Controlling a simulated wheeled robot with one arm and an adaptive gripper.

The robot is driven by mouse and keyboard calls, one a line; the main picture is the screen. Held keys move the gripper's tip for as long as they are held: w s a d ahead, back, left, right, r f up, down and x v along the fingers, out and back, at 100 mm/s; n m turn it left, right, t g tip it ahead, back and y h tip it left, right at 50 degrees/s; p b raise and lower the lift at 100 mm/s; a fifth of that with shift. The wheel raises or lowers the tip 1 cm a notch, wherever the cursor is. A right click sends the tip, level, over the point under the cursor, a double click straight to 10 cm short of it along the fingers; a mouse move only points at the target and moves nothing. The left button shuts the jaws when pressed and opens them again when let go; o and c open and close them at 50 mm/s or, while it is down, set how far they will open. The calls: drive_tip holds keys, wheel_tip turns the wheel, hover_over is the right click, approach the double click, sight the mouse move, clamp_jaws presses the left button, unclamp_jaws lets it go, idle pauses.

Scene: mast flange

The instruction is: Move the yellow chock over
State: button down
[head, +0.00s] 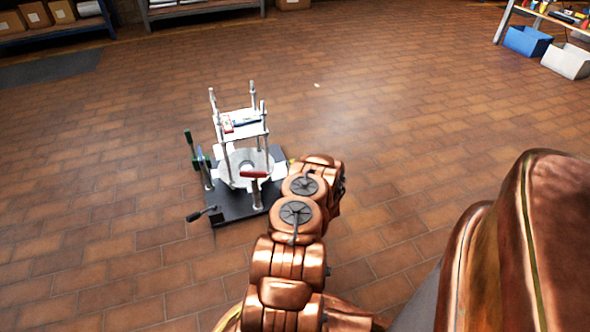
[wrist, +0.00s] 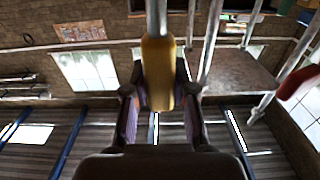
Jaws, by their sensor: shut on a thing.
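The yellow chock (wrist: 158,72) looks like a rounded yellow grip on a metal rod and stands in the middle of the wrist view. My gripper (wrist: 158,98) has a dark finger on each side of it and is shut on it. The rod runs from the yellow part to the top edge of the picture. In the head view my copper-coloured arm hides the gripper and nearly all of the yellow part.
The mast stand has a black base (head: 238,208), a round flange (head: 232,168) and a raised plate on posts. The red handle (wrist: 298,82) is close right in the wrist view. Tiled floor around is clear.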

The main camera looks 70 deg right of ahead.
drive_tip(key=shift+x, duration=1.25)
drive_tip(key=shift+r, duration=0.1)
drive_tip(key=c, duration=0.9)
unclamp_jaws()
drive_tip(key=v, duration=1.2)
